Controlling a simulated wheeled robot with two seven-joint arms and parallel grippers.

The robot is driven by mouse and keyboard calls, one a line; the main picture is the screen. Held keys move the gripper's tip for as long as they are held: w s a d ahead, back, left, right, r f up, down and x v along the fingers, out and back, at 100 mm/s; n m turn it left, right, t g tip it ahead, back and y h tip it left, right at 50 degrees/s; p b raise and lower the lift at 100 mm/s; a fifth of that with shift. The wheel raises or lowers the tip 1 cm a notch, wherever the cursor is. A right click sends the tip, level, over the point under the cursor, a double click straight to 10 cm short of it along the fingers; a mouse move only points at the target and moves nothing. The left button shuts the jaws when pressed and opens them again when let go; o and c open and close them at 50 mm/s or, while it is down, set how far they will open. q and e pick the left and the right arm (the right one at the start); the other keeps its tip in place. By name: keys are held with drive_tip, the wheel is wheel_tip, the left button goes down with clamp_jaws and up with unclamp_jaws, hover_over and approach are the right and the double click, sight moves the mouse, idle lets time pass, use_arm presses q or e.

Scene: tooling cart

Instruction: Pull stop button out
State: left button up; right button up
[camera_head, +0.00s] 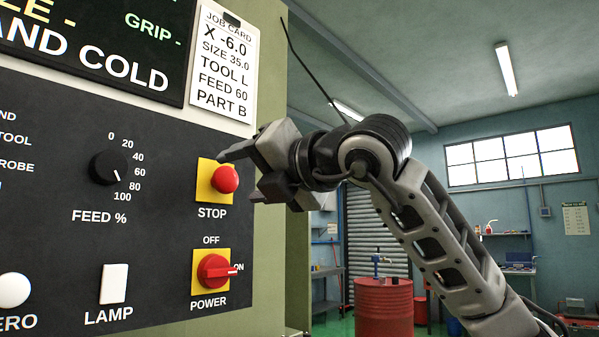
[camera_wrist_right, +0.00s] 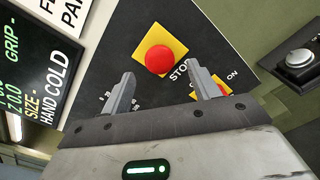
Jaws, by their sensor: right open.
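The stop button (camera_head: 225,179) is a red mushroom head on a yellow square plate (camera_head: 208,194), on the dark control panel above the word STOP. It also shows in the right wrist view (camera_wrist_right: 159,60), just beyond the fingertips. My right gripper (camera_head: 236,173) is open beside the button, coming from the right. In the right wrist view its two fingers (camera_wrist_right: 162,82) are spread wide with nothing between them, and the button lies ahead of the gap. From these views I cannot tell whether a finger touches the button. My left gripper is not in view.
Below the button is the red power switch (camera_head: 213,272), its handle toward ON. The feed knob (camera_head: 108,167), lamp switch (camera_head: 114,284) and a white button (camera_head: 14,290) are to the left. A job card (camera_head: 226,62) hangs above. A red drum (camera_head: 384,307) stands behind my arm.

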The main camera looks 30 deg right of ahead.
use_arm(q)
drive_tip(key=b, duration=0.2)
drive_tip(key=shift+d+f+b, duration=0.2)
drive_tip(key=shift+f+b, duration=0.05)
drive_tip(key=shift+b, duration=0.05)
use_arm(e)
drive_tip(key=v, duration=1.3)
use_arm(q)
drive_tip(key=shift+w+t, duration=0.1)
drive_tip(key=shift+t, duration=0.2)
use_arm(e)
drive_tip(key=shift+s, duration=0.1)
